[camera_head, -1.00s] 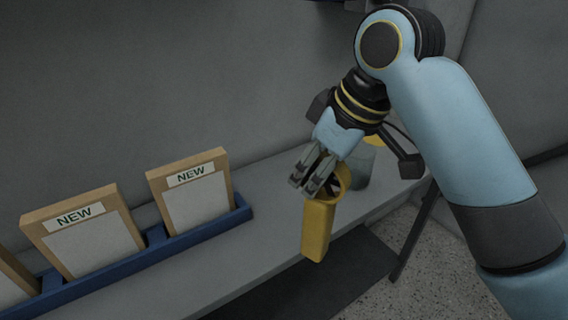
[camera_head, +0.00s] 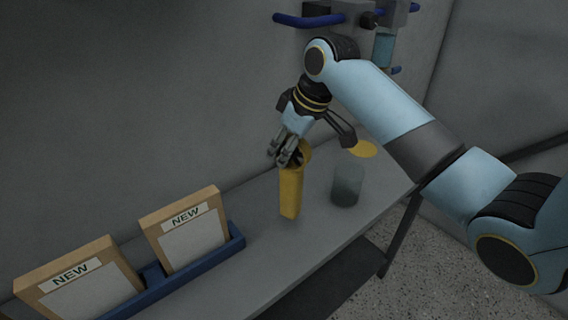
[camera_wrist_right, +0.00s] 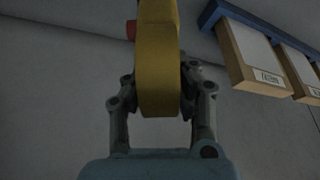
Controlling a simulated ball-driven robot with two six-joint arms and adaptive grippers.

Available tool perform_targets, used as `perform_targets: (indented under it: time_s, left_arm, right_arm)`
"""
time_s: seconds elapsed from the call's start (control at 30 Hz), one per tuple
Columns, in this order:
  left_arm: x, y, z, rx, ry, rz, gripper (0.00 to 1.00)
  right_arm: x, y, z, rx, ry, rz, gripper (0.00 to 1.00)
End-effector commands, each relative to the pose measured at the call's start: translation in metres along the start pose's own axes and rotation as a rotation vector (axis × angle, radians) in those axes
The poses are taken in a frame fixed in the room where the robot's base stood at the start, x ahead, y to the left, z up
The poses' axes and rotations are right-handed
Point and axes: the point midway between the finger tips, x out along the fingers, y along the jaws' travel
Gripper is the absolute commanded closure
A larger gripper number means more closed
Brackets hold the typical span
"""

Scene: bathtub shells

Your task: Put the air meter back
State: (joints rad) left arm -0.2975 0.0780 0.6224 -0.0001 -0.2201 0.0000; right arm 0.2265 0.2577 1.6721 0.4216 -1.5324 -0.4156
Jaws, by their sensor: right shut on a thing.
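The air meter is a yellow handheld body (camera_head: 291,190) with a round ring at its top. It hangs upright from my right gripper (camera_head: 288,153), whose fingers are shut on its upper part. In the right wrist view the yellow air meter (camera_wrist_right: 158,70) sits between the two fingers of my right gripper (camera_wrist_right: 160,98). In the head view it is over the grey shelf (camera_head: 262,262); whether its lower end touches the shelf I cannot tell. My left gripper is not in view.
A grey glass-like jar (camera_head: 347,186) and a yellow disc (camera_head: 363,149) are right of the air meter. Boards marked NEW (camera_head: 185,235) stand in a blue rack (camera_head: 190,268) at left. Blue wall hooks (camera_head: 308,20) and a light-blue bottle (camera_head: 384,48) are at the upper right.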

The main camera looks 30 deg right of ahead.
Motion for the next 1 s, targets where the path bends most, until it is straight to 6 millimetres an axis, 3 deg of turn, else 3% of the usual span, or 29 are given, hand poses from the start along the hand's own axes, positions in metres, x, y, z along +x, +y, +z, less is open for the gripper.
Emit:
perform_targets:
  time_s: [0.1, 0.3, 0.53, 0.57, 0.73, 1.0]
  left_arm:
    - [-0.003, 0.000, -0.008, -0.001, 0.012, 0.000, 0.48]
    - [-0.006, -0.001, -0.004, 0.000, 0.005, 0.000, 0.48]
    - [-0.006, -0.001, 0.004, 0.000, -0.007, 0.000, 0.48]
    - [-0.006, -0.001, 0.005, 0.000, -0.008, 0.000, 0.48]
    - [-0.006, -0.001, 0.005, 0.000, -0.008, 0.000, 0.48]
    - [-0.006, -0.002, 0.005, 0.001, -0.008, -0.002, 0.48]
  right_arm:
    - [0.011, 0.001, 0.004, 0.002, -0.003, -0.002, 1.00]
    - [0.036, 0.000, 0.014, 0.001, -0.002, -0.001, 1.00]
    - [0.039, 0.000, 0.016, 0.000, -0.001, 0.000, 1.00]
    - [0.039, 0.000, 0.016, 0.000, -0.002, -0.001, 0.71]
    - [0.038, 0.000, 0.016, 0.000, -0.002, -0.001, 0.49]
    - [0.038, 0.000, 0.015, 0.000, -0.001, 0.000, 0.46]
